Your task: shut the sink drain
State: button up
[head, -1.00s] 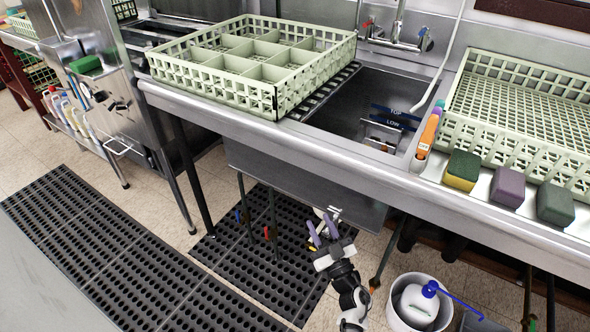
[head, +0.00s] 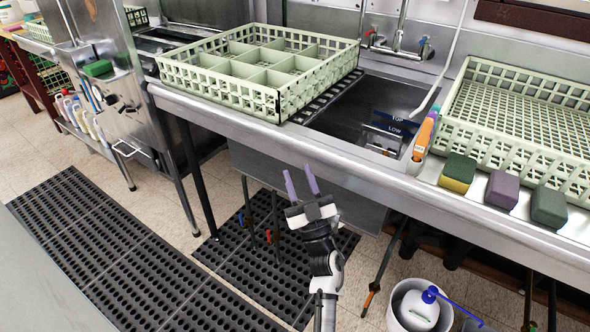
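The sink basin (head: 345,115) is set in the steel counter, with "TOP" and "LOW" marks on its inner wall. Its drain opening is not visible. Under the counter, a red valve handle (head: 269,237) and a blue valve handle (head: 241,220) sit on thin pipes. I cannot tell whether either belongs to the drain. My gripper (head: 301,181) is open and empty, its two purple fingers pointing up in front of the basin's steel underside. It is to the right of the valve handles and above them in the picture.
A green divided rack (head: 262,88) covers the sink's left side. Another rack (head: 520,125) stands at right behind several sponges. A white bucket (head: 397,300) holding a jug is on the floor at right. Black perforated mats (head: 110,245) cover the floor.

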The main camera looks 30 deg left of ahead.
jog(key=shift+t+y, duration=0.3)
jog(key=shift+y, duration=0.1)
jog(key=shift+s+a+r, duration=0.1)
jog(key=shift+s+r, duration=0.15)
jog(key=shift+r, duration=0.45)
jog(key=shift+s+a+r, duration=0.1)
jog(key=shift+s+r, duration=0.2)
jog(key=shift+r, duration=0.45)
jog(key=shift+s+a+r, duration=0.1)
jog(key=shift+s+r, duration=0.15)
jog(key=shift+r, duration=0.45)
jog(key=shift+r, duration=0.1)
